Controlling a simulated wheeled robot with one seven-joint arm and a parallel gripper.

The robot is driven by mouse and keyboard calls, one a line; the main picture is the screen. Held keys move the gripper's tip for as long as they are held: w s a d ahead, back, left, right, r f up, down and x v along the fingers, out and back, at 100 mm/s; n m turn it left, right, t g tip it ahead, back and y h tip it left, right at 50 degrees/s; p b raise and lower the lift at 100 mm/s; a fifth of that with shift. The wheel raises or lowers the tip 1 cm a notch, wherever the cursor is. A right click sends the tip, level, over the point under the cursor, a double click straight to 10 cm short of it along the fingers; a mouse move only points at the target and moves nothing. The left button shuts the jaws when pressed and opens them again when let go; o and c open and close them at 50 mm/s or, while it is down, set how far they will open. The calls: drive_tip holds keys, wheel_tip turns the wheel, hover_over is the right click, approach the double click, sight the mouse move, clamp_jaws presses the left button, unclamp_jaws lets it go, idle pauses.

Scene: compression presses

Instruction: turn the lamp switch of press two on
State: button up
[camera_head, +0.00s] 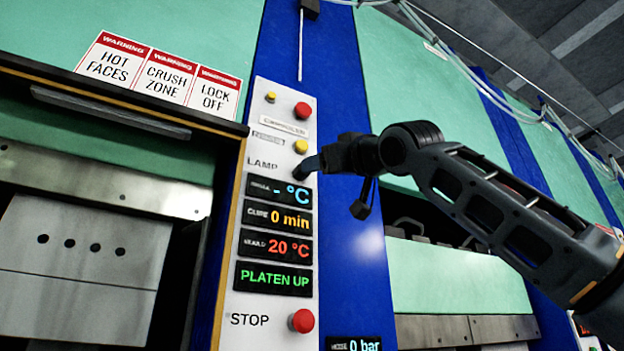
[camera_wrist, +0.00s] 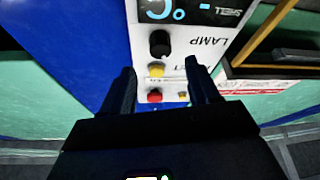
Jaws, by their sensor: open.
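The white control panel (camera_head: 245,205) stands on a blue column, with the word LAMP (camera_head: 262,163) printed on it. In the wrist view, where the panel is upside down, a round black knob (camera_wrist: 160,43) sits beside the word LAMP; this is the lamp switch. My gripper (camera_wrist: 160,72) is open, its two dark fingers apart, with the knob showing between and just beyond their tips.
Yellow buttons (camera_head: 300,146) and a red button (camera_head: 302,110) lie above the knob; displays, including PLATEN UP (camera_head: 273,279), lie below. A red STOP button (camera_head: 301,320) is at the bottom. An open press bay (camera_head: 85,250) is at left.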

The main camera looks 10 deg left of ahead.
drive_tip(key=p+x, duration=0.3)
drive_tip(key=x, duration=0.4)
drive_tip(key=c, duration=1)
drive_tip(key=shift+c, duration=0.2)
